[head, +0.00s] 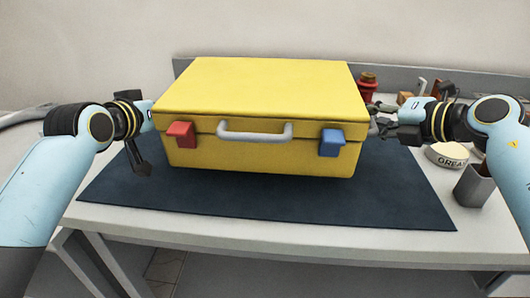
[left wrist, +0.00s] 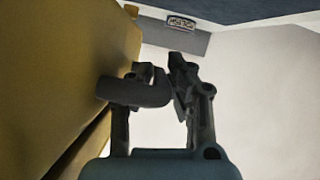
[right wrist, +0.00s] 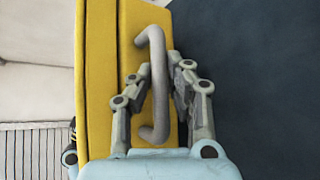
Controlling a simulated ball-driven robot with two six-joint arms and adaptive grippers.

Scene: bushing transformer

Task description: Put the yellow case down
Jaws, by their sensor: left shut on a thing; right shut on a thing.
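The yellow case (head: 262,90) is upright and closed over the dark blue mat (head: 270,203) in the head view. Its grey front handle (head: 254,135), red latch (head: 181,134) and blue latch (head: 332,142) face me. The case hides part of both grips.
A grease tub (head: 447,155) and a grey cup (head: 473,185) stand on the white table (head: 330,243) to the right. A red object (head: 367,85) and other small items sit behind the right arm. The mat is clear in front of the case.

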